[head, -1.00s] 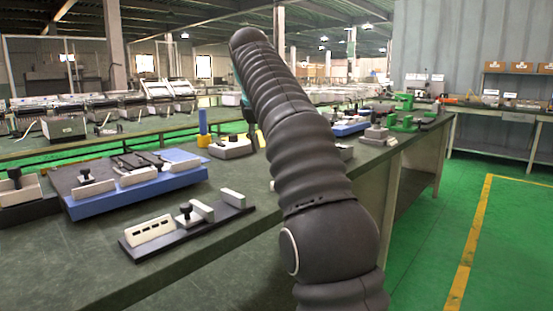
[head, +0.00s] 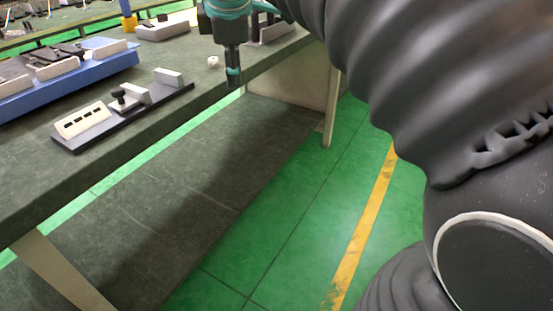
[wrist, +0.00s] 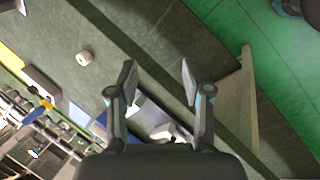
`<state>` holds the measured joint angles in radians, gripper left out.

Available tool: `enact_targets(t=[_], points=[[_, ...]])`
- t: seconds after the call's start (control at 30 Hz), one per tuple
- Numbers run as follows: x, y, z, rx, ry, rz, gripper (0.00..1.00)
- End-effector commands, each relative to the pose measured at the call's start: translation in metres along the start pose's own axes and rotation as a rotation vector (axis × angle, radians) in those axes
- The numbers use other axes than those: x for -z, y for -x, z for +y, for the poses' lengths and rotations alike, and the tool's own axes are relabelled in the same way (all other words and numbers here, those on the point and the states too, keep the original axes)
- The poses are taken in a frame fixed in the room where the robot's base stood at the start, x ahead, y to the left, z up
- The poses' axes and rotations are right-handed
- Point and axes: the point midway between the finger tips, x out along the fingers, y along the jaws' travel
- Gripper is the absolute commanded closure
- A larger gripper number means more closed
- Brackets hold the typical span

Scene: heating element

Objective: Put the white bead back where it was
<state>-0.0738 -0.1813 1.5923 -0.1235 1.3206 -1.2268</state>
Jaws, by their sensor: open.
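The white bead (head: 213,62) is a small pale piece with a dark hole, lying on the dark bench top near its front edge. In the wrist view the bead (wrist: 84,57) lies on the bench, left of my open fingers and apart from them. My gripper (head: 233,78) is pointing down beside the bead in the head view, just to its right and near the bench edge. In the wrist view my gripper (wrist: 158,80) has its two fingers apart with nothing between them.
A black base with white slotted blocks (head: 83,121) stands on the bench (head: 150,110), with a blue fixture (head: 60,80) behind it. A blue and yellow post (head: 128,18) stands farther back. Past the bench edge are a lower shelf and green floor.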

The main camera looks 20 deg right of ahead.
Motion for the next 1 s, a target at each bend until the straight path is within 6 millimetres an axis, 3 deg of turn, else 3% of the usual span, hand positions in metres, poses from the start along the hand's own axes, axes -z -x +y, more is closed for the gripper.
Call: enact_targets(t=[0.03,0.3,0.5,0.6,0.7,1.0], points=[[-0.007,-0.004,-0.024,-0.003,-0.108,0.01,0.51],[-0.035,-0.049,-0.141,-0.002,-0.737,0.072,0.51],[-0.05,-0.09,-0.217,0.014,-1.127,0.107,0.51],[-0.054,-0.103,-0.239,0.022,-1.246,0.117,0.51],[-0.057,-0.11,-0.25,0.025,-1.31,0.122,0.51],[-0.058,-0.113,-0.253,0.028,-1.33,0.122,0.51]])
